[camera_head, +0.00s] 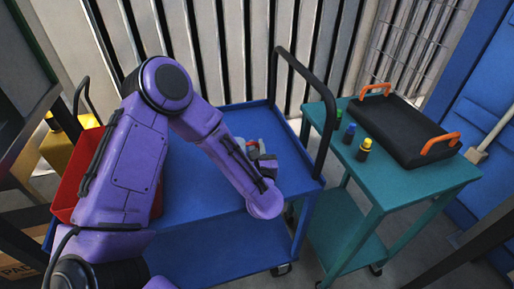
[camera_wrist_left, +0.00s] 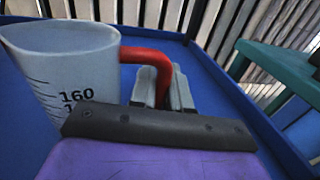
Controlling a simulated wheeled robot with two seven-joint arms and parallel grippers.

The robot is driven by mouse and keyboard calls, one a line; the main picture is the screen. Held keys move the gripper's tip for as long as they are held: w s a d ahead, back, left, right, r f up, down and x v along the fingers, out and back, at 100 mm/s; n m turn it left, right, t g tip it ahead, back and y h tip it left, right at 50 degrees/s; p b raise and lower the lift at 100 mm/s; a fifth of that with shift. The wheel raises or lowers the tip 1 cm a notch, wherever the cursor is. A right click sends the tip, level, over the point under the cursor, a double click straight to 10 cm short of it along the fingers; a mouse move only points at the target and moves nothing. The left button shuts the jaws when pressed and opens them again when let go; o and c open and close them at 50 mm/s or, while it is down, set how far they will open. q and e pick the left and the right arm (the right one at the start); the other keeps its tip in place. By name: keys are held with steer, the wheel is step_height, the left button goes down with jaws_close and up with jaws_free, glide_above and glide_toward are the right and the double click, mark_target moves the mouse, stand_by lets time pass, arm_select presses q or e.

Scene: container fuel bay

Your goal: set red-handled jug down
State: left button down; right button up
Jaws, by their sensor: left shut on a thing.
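The jug is a whitish measuring cup with dark scale marks and a red handle. It stands roughly upright at the left of the left wrist view (camera_wrist_left: 65,60), its base hidden by my gripper. In the head view, my arm mostly hides it, and only a small pale and red part (camera_head: 252,144) shows. My left gripper (camera_wrist_left: 165,88) is shut on the red handle (camera_wrist_left: 150,56), over the blue cart's top (camera_head: 195,190). I cannot tell whether the jug touches the cart top. My right gripper is not in view.
A teal cart (camera_head: 425,182) at the right carries a black case (camera_head: 405,130) with orange handles and several small bottles, one yellow-topped (camera_head: 364,148). The blue cart has a black push handle (camera_head: 325,100). A red bin (camera_head: 75,175) is at left. Much of the blue top is bare.

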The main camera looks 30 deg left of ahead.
arm_select(q)
steer(key=c, duration=1.1)
jaws_free()
steer(key=shift+f, duration=0.1)
steer(key=shift+d+r, duration=0.1)
steer(key=shift+r, duration=0.1)
steer(key=b+v, duration=0.1)
steer(key=v, duration=1)
steer(key=shift+s+d, duration=0.25)
steer(key=shift+s, duration=0.1)
